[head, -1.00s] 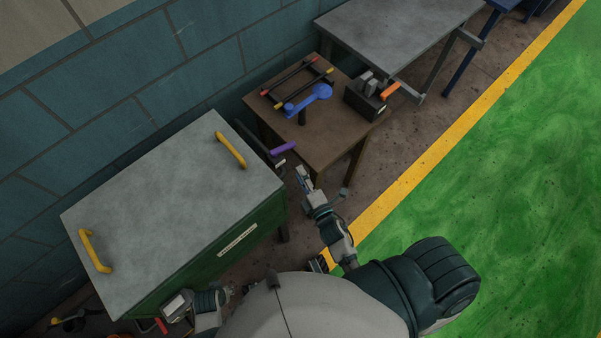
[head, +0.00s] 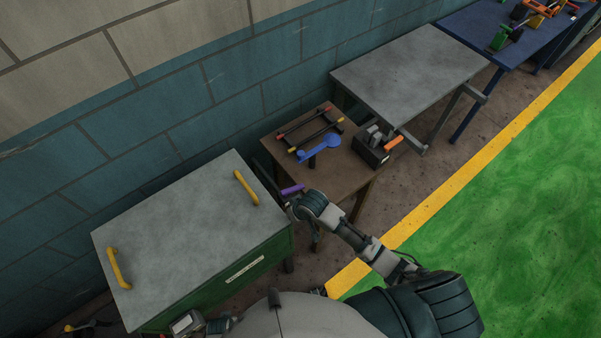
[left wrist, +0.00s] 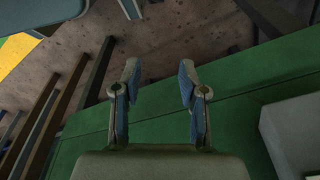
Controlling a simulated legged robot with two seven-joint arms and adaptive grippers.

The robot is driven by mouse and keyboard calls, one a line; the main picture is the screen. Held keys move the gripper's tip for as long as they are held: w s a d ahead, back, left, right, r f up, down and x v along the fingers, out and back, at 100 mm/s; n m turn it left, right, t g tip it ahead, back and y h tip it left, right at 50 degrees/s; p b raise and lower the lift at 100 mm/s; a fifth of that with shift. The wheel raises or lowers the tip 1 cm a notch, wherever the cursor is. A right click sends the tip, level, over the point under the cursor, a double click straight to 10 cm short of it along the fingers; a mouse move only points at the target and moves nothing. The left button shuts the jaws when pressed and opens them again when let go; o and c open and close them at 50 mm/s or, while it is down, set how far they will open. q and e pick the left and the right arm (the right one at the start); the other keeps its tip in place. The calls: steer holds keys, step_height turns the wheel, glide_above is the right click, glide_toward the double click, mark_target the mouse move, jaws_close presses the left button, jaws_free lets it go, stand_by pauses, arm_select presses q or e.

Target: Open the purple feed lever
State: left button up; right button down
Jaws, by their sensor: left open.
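The purple feed lever (head: 291,190) is a short bar between the green cabinet and the brown table, in the head view. My right arm reaches up from the lower right, and its wrist end (head: 311,206) is just right of and below the lever. I cannot tell whether it touches the lever; that gripper's fingers are hidden or too small to make out. My left gripper (left wrist: 159,78) is open and empty in the left wrist view, with green surface and brown floor beyond it. Part of my left arm (head: 187,322) shows at the bottom of the head view.
The green cabinet (head: 262,258) has a grey top with two yellow handles (head: 246,187) (head: 118,268). The brown table (head: 345,178) holds a blue lever (head: 320,147) and a black box with an orange handle (head: 393,143). Green floor at right is clear.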

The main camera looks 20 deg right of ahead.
steer(key=h, duration=0.1)
glide_toward(291, 192)
step_height(291, 192, down, 3)
steer(key=a, duration=0.2)
steer(key=w+d+r+m+h, duration=0.1)
steer(key=w+d+r+m, duration=0.1)
steer(key=w+d+r, duration=0.4)
steer(key=x, duration=0.8)
steer(key=a+b+x, duration=0.1)
steer(key=x, duration=0.3)
steer(key=shift+w+r, duration=0.2)
steer(key=shift+w, duration=0.2)
arm_select(q)
steer(key=s+a+f+g+p, duration=0.1)
steer(key=s+a+f, duration=0.1)
steer(key=s+f, duration=0.9)
steer(key=s, duration=0.4)
steer(key=shift+s+a+f, duration=0.15)
steer(key=shift+s+a, duration=0.1)
steer(key=shift+a, duration=0.15)
arm_select(e)
steer(key=s, duration=0.4)
steer(key=shift+d+r, duration=0.15)
steer(key=shift+r, duration=0.05)
arm_select(q)
steer(key=shift+p, duration=0.4)
